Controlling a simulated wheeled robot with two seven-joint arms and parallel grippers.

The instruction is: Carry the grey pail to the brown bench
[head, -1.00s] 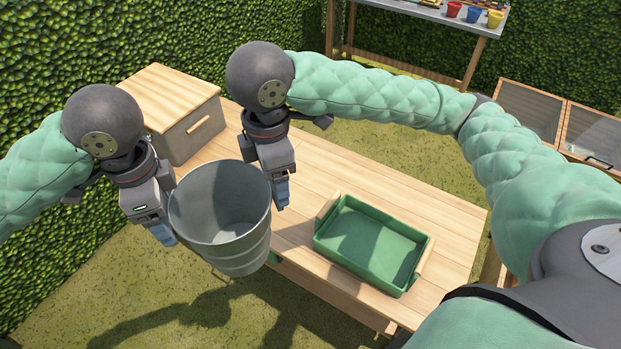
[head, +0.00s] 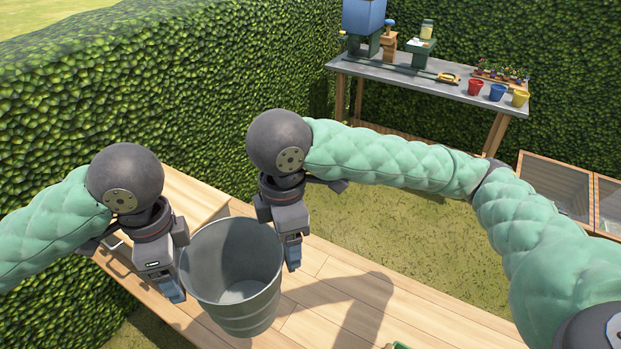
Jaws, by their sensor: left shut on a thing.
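The grey pail (head: 236,293) hangs upright and empty between my two grippers, and its far inner wall shows. My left gripper (head: 172,288) is shut on it at its left side. My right gripper (head: 292,254) is at its right side and appears shut on it too; its fingertips are partly hidden. The brown bench (head: 345,308), with a light plank top, lies below and behind the pail. A dark shadow falls on its planks right of the pail. I cannot tell how high the pail is above the top.
A wooden box (head: 185,187) stands on the bench behind my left gripper. A sliver of green tray (head: 400,346) shows at the bottom edge. A grey-topped table (head: 395,77) with red, blue and yellow pots stands far back. Bare planks lie right of the pail.

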